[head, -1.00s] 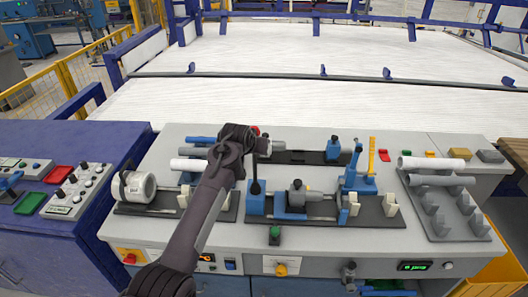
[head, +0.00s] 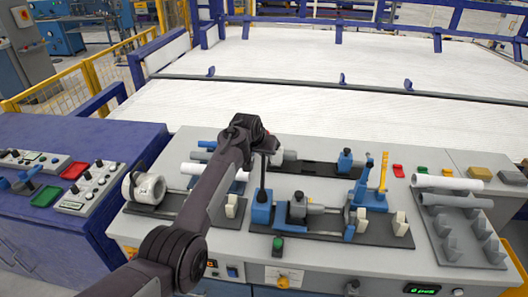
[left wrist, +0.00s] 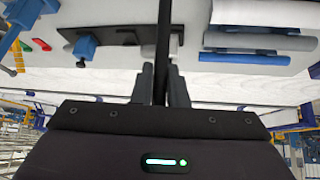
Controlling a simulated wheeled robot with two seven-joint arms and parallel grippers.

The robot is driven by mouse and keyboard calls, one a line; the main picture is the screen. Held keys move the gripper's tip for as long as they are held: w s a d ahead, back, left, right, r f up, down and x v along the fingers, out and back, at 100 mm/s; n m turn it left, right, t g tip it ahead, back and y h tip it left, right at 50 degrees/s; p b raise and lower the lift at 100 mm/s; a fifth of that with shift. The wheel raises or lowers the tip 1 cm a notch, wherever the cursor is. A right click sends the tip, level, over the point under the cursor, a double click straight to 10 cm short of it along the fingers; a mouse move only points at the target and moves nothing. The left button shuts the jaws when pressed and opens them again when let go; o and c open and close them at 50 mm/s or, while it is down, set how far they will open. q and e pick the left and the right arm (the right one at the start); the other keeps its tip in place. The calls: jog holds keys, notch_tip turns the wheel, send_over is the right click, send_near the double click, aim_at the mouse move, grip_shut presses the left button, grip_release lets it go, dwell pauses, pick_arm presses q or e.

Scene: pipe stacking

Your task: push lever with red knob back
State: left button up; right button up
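The lever (head: 263,174) is a thin dark rod that rises from a blue block (head: 261,208) on the middle fixture. My left gripper (head: 268,148) is at the top of the lever in the head view. In the left wrist view the dark rod (left wrist: 163,35) runs straight down between the two fingers of my left gripper (left wrist: 162,70). The fingers are close together on either side of it. I cannot tell whether they clamp the rod. My right gripper is not in view.
A clamp fixture with a yellow handle (head: 383,172) stands right of the lever. A grey pipe rack (head: 458,235) is farther right. A white ring-shaped part (head: 143,188) sits on the left. A white slatted bed (head: 320,110) lies behind the grey bench.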

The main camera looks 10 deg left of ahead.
pick_arm(q)
jog(key=o, duration=0.4)
jog(key=shift+w, duration=0.25)
jog(key=shift+f, duration=0.1)
jog(key=b+v, duration=0.2)
jog(key=v, duration=0.6)
jog(key=shift+w, duration=0.1)
